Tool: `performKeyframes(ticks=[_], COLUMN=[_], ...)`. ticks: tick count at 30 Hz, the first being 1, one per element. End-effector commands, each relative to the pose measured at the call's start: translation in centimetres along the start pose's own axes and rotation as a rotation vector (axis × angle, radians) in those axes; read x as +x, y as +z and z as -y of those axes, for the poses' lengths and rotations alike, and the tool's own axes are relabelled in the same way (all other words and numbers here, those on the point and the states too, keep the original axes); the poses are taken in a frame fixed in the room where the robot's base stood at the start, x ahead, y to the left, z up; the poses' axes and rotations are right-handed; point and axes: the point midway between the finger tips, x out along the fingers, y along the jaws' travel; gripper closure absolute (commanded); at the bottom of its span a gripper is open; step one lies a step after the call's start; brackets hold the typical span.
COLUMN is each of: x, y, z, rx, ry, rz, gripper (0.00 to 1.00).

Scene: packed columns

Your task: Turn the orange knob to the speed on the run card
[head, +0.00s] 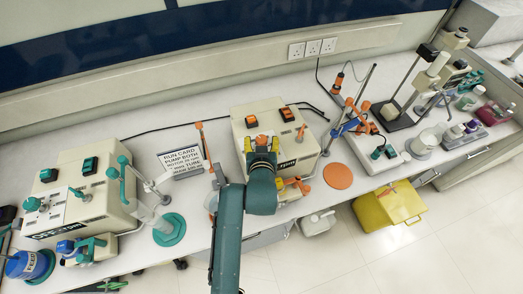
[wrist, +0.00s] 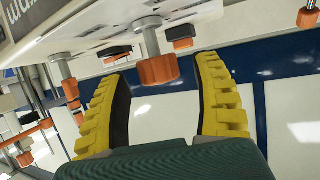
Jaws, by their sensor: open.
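The orange knob (wrist: 157,70) sits on a grey shaft on the pale panel of a pump unit, upper middle of the wrist view. My gripper (wrist: 162,68) is open, its yellow fingers on either side of the knob in the picture, with gaps on both sides. I cannot tell whether the tips reach around it.
Two orange rocker switches (head: 287,114) are on top of this unit. A second pump unit (head: 100,190) with teal knobs stands at the left. An orange disc (head: 338,175) lies right of my gripper. A yellow bin (head: 390,204) stands below the bench at the right.

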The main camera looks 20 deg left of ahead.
Motion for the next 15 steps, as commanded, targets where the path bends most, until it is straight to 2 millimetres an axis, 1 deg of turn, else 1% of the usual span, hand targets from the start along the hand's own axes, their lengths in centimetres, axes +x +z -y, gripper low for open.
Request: performKeyframes(ticks=[6,9,12,15], x=[-5.4,-7.7,-9.4,-10.2], y=[0.1,0.1,0.1,0.0], z=[0.0,0.0,0.0,0.0], rx=[0.000,0.001,0.001,0.001], ry=[0.001,0.001,0.001,0.001], rz=[0.000,-0.001,0.000,0.000], gripper=[0.34,0.34,0.34,0.34])
